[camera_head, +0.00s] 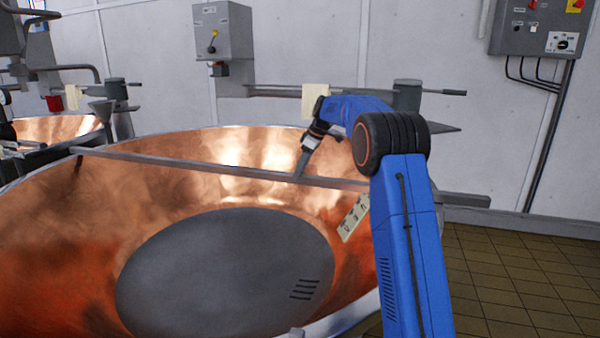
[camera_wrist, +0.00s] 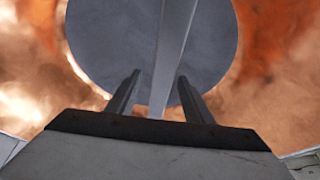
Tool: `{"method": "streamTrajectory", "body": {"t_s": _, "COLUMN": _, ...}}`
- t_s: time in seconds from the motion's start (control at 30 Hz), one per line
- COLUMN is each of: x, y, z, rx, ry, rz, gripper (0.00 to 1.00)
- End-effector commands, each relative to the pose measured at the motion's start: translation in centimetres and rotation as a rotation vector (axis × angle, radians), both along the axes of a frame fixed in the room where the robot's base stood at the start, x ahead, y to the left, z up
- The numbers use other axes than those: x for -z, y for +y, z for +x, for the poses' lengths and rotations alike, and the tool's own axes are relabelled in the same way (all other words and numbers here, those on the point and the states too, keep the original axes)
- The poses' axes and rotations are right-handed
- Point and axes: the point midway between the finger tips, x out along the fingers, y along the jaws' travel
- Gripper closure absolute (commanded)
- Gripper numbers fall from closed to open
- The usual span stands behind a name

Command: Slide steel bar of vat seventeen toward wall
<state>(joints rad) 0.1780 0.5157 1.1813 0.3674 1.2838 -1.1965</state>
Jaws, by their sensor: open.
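The steel bar (camera_head: 215,168) lies across the large copper vat (camera_head: 110,200) from the left rim to past the right rim. My gripper (camera_head: 301,172) points down at the bar, right of the bar's middle, coming from the far side of the vat. In the wrist view, the bar (camera_wrist: 172,50) runs lengthwise between the two spread fingers of my gripper (camera_wrist: 158,78), with a gap on each side near the tips. Whether the fingers touch the bar lower down is hidden. A pale card (camera_head: 354,218) with small marks hangs inside the vat's right side; I cannot read its number.
The wall (camera_head: 300,50) stands behind the vat, with a grey control box (camera_head: 222,35) and a switch panel (camera_head: 540,28). Tiled floor (camera_head: 520,270) is clear at right.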

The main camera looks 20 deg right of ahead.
Motion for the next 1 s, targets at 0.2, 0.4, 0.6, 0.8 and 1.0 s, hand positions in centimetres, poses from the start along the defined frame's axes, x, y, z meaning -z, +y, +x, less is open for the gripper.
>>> {"method": "streamTrajectory", "body": {"t_s": 0.2, "x": -3.9, "y": -1.4, "z": -0.9, "rx": 0.002, "ry": -0.004, "rz": 0.0, "gripper": 0.53}}
{"method": "streamTrajectory", "body": {"t_s": 0.4, "x": -7.7, "y": -2.7, "z": -1.8, "rx": 0.002, "ry": -0.004, "rz": -0.001, "gripper": 0.53}}
{"method": "streamTrajectory", "body": {"t_s": 0.6, "x": -11.2, "y": -3.9, "z": -2.6, "rx": 0.002, "ry": -0.004, "rz": -0.001, "gripper": 0.53}}
{"method": "streamTrajectory", "body": {"t_s": 0.8, "x": -13.6, "y": -4.7, "z": -3.2, "rx": 0.002, "ry": -0.004, "rz": -0.001, "gripper": 0.53}}
{"method": "streamTrajectory", "body": {"t_s": 1.0, "x": -14.5, "y": -5.0, "z": -3.5, "rx": 0.002, "ry": -0.003, "rz": -0.001, "gripper": 0.53}}
